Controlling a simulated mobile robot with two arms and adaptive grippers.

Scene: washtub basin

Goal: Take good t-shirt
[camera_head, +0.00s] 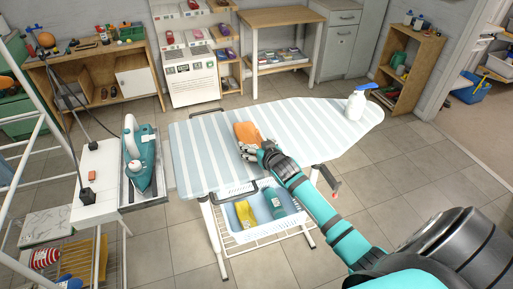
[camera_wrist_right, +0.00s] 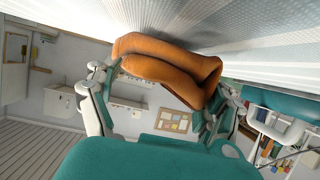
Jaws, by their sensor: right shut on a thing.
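An orange folded t-shirt (camera_head: 247,132) lies on the striped ironing board (camera_head: 310,115), near its middle. My right gripper (camera_head: 254,150) is at the near edge of the orange cloth. In the right wrist view the orange t-shirt (camera_wrist_right: 165,62) is a thick folded roll between the two fingers of my right gripper (camera_wrist_right: 160,90), which is shut on it. The cloth is against or very close to the board's striped cover. Part of the t-shirt is hidden behind the gripper in the head view. My left gripper is not in view.
A white spray bottle (camera_head: 355,104) stands at the board's right end. A teal iron (camera_head: 137,160) rests on a stand at the left. Shelves and tables line the back wall.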

